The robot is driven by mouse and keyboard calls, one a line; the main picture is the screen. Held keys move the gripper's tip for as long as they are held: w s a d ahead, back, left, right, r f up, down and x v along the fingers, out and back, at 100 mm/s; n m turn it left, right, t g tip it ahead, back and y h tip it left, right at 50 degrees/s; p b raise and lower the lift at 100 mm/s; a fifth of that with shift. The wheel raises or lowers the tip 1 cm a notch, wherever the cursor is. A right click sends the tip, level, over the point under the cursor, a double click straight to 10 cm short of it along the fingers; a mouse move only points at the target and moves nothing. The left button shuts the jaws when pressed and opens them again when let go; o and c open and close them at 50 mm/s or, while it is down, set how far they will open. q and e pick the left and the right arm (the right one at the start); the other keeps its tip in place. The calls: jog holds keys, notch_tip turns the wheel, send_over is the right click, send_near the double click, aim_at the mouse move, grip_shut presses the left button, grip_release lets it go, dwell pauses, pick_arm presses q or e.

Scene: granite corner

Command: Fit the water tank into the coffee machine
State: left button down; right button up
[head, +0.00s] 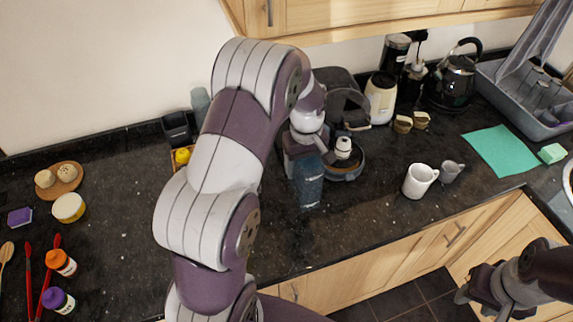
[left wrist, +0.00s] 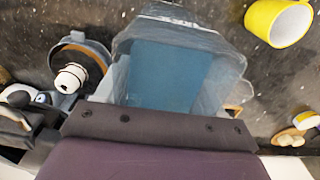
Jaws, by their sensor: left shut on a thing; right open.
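The water tank (head: 308,182) is a see-through, blue-grey container. My left gripper (head: 304,152) is shut on it and holds it in front of the coffee machine; the tank also fills the middle of the left wrist view (left wrist: 165,70). The dark coffee machine (head: 342,103) stands against the back wall, partly hidden by my left arm. Its round base (head: 345,173) shows just right of the tank, with a small white part above it. I cannot tell whether the tank touches the machine. My right gripper (head: 482,296) is open and empty at the lower right, off the counter.
A cream appliance (head: 380,98) and a black kettle (head: 455,80) stand to the right. A white mug (head: 418,181) and a grey cup (head: 450,172) are near the front edge. A yellow mug (left wrist: 278,20) shows in the left wrist view. Jars and utensils lie left; the counter's front middle is clear.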

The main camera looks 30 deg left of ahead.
pick_arm(q)
jog(key=a+f+p, duration=0.4)
jog(key=a+f, duration=0.4)
jog(key=f, duration=0.1)
jog(key=shift+w, duration=0.25)
jog(key=shift+c, duration=0.7)
grip_release()
jog(key=shift+s+d, duration=0.15)
jog(key=shift+d, duration=0.05)
pick_arm(e)
jog(key=r, duration=0.4)
jog(key=shift+w+a+r, duration=0.2)
jog(key=shift+w+r, duration=0.05)
jog(key=shift+r, duration=0.1)
